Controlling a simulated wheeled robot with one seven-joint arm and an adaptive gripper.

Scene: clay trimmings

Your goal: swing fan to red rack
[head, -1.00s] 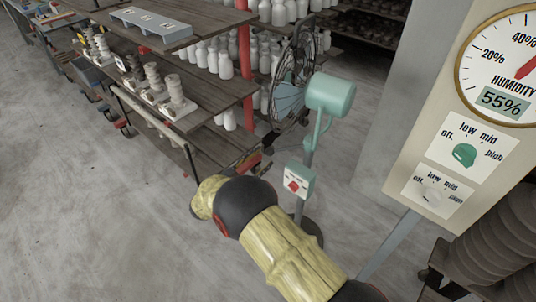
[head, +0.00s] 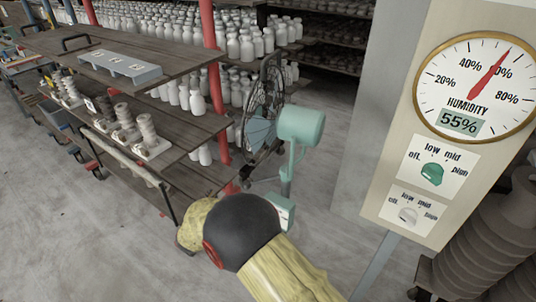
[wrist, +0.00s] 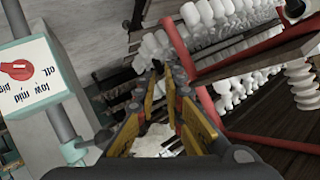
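The fan has a teal motor housing (head: 302,125) and a dark round cage (head: 262,112) on a post in the head view. Its cage faces left, beside the red-posted rack. The fan's control box (head: 283,210) is partly hidden behind my arm. In the wrist view, the control box (wrist: 25,75) shows upside down at the left, with a red knob. The red rack has a red post (head: 214,60) and dark boards with white bottles. My gripper (wrist: 163,72) shows in the wrist view, fingers apart and nothing held. In the head view it is hidden behind my arm.
A humidity board (head: 430,150) with a dial and two knobs stands at the right, with dark stacked pots (head: 500,235) behind it. A dark plank cart (head: 100,90) with grey stacks fills the left. Concrete floor is clear at lower left.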

